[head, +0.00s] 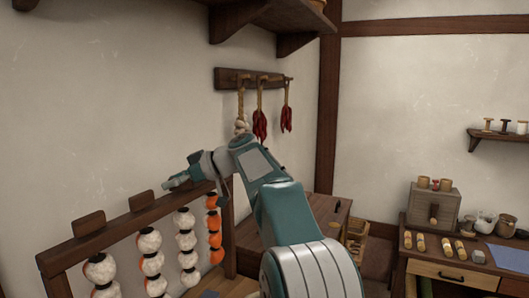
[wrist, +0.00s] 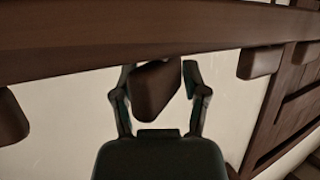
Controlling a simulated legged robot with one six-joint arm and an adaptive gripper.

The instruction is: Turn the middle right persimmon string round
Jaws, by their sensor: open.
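Several persimmon strings hang in a row from a dark wooden rack (head: 140,222). The middle right string (head: 187,258) shows white, dusted fruit. The string to its left (head: 150,263) is mostly white with orange edges, and the far right string (head: 214,240) shows orange. My gripper (wrist: 159,74) is at the rack's top rail, above the middle right string.
Other tabs flank it in the wrist view, at left (wrist: 10,117) and right (wrist: 258,62). Red chillies (head: 260,124) and garlic hang from a wall peg board (head: 235,80) behind. A desk (head: 450,268) with small goods stands at the right.

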